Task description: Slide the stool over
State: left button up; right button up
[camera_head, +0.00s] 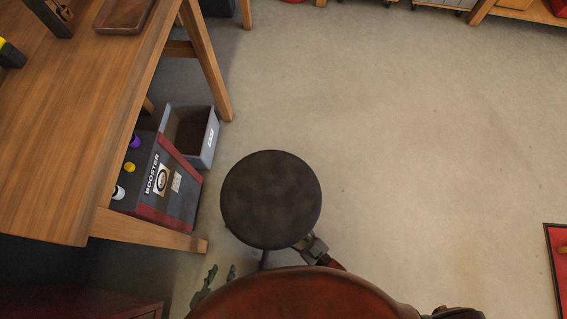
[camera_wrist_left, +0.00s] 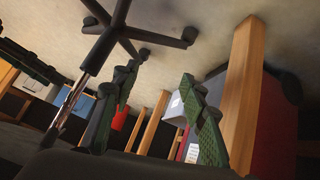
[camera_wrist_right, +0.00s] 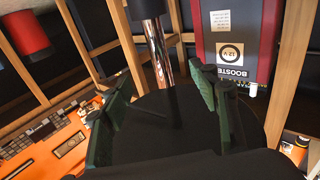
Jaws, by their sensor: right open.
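The stool (camera_head: 271,200) stands on the floor near the middle of the head view, its round dark seat seen from above. My left gripper (camera_head: 222,271) is open and low beside the stool's near left side. In the left wrist view, the stool's black star base (camera_wrist_left: 140,30) and chrome column show beyond and left of its green fingers. My right gripper (camera_head: 312,249) is at the seat's near right edge, partly hidden. In the right wrist view its fingers (camera_wrist_right: 160,95) are open before the dark seat, with the chrome column (camera_wrist_right: 158,52) beyond. I cannot tell whether they touch the seat.
A wooden workbench (camera_head: 75,110) fills the left side, its legs close to the stool. A red and grey booster box (camera_head: 160,180) and a grey bin (camera_head: 192,135) stand under it. Floor (camera_head: 420,150) to the right is clear up to a red item (camera_head: 557,262) at the edge.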

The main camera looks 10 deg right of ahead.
jog(key=s+d+f+m+g+h, duration=0.25)
jog(key=d+f+g+h, duration=0.3)
jog(key=d, duration=0.45)
pick_arm(q)
jog(key=s+g, duration=0.3)
jog(key=s+r+g, duration=0.1)
jog(key=s, duration=0.1)
jog(key=shift+a+g, duration=0.2)
jog(key=shift+g, duration=0.1)
pick_arm(e)
jog(key=s+d+r+m+g+h, duration=0.1)
jog(key=s+d+r+m+g, duration=0.1)
jog(key=s, duration=0.6)
jog(key=s+d+r+m+g+h, duration=0.1)
jog(key=s+d+r+m+g, duration=0.1)
jog(key=s, duration=0.7)
jog(key=d+r+g, duration=0.1)
jog(key=d+g, duration=0.1)
jog(key=d, duration=0.1)
jog(key=shift+d+h, duration=0.35)
jog(key=shift+d, duration=0.05)
pick_arm(q)
jog(key=shift+c, duration=0.5)
pick_arm(e)
jog(key=shift+c, duration=0.6)
